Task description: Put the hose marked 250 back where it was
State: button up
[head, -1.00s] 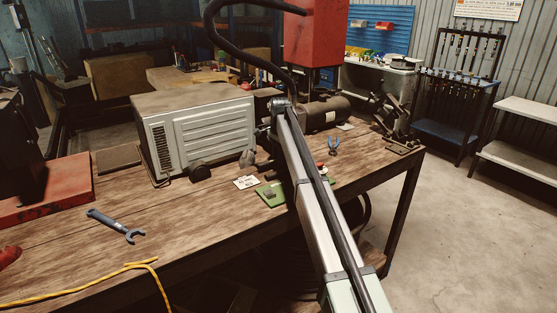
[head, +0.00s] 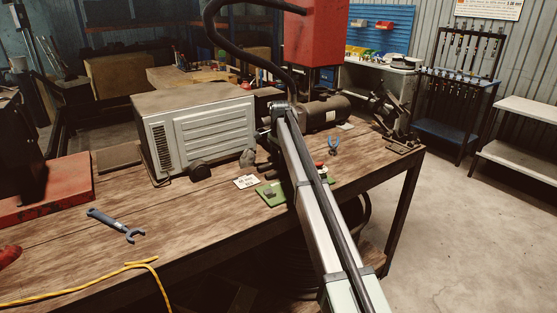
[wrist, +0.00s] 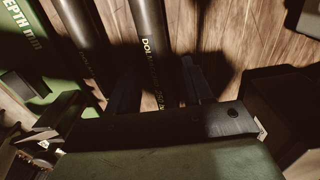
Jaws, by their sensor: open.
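In the wrist view a dark hose (wrist: 147,30) with yellow lettering lies between the two fingers of my gripper (wrist: 160,85). The lettering starts "DOL"; the rest runs into shadow, and I cannot read the number surely. My gripper is open around this hose, and I cannot tell whether either finger touches it. A second dark hose (wrist: 80,30), also with faint yellow lettering, lies just left of it. In the head view my gripper and the hoses are too dark and small to tell apart beside the grey cabinet.
A green plate (wrist: 35,45) lettered "DEPTH mm" borders the left hose. The bench's front middle is clear.

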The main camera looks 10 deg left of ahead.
notch_tip(320, 180, up, 12)
jog(key=shift+r, duration=0.15)
dwell(0.5)
jog(key=shift+w+d, duration=0.1)
